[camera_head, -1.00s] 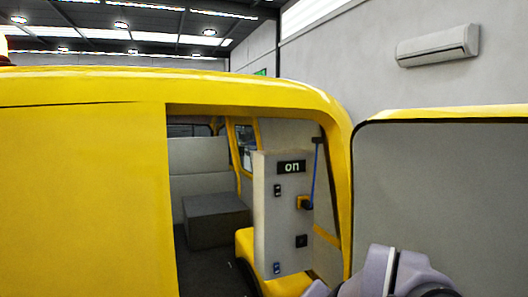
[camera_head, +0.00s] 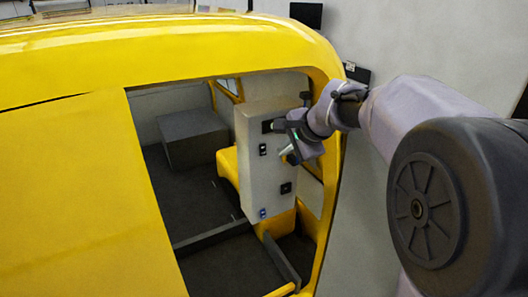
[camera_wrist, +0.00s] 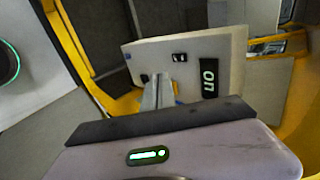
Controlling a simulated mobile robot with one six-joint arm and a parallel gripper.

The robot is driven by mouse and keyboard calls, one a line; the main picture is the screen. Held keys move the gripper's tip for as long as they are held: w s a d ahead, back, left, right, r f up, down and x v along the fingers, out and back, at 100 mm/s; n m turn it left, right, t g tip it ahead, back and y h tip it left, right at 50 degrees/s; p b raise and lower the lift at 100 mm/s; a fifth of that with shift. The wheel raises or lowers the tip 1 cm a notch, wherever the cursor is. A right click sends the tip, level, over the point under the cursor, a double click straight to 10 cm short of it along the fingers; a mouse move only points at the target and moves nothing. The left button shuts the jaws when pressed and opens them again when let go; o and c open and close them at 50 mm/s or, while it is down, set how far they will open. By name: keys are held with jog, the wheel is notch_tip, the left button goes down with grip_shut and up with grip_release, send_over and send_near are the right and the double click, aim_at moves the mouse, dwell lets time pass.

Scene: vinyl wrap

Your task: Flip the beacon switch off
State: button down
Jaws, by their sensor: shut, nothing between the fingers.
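A pale grey switch box (camera_head: 250,175) stands inside the yellow van's side opening. In the wrist view the box (camera_wrist: 215,45) carries a dark display (camera_wrist: 209,77) reading "on". A small black-and-white switch (camera_wrist: 180,58) sits on its face; it also shows in the head view (camera_head: 262,150). Which switch works the beacon I cannot tell. My gripper (camera_head: 277,125) is in front of the upper box, near the display, which it partly hides. In the wrist view its grey fingers (camera_wrist: 158,80) are shut and empty, over the box face; contact is unclear.
The yellow door frame (camera_head: 328,190) stands close to the right of the box, with my arm reaching past it. A black socket (camera_head: 286,188) and a blue switch (camera_head: 262,213) sit lower on the box. A grey block seat (camera_head: 193,138) and open dark floor lie inside.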

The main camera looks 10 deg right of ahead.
aim_at(261, 156)
jog(key=p+x, duration=0.1)
jog(key=x, duration=0.3)
jog(key=w+r+p+x, duration=0.1)
jog(key=x, duration=0.3)
jog(key=w+x, duration=0.1)
jog(key=x, duration=0.4)
jog(key=shift+a+r+p, duration=0.3)
jog(key=shift+r+p, duration=0.1)
jog(key=shift+r, duration=0.05)
jog(key=f+b, duration=0.1)
jog(key=b, duration=0.2)
jog(key=shift+w+f+t+b, duration=0.1)
jog(key=shift+f+t+b, duration=0.05)
jog(key=shift+t+b, duration=0.2)
jog(key=shift+r+p, duration=0.4)
jog(key=shift+r, duration=0.25)
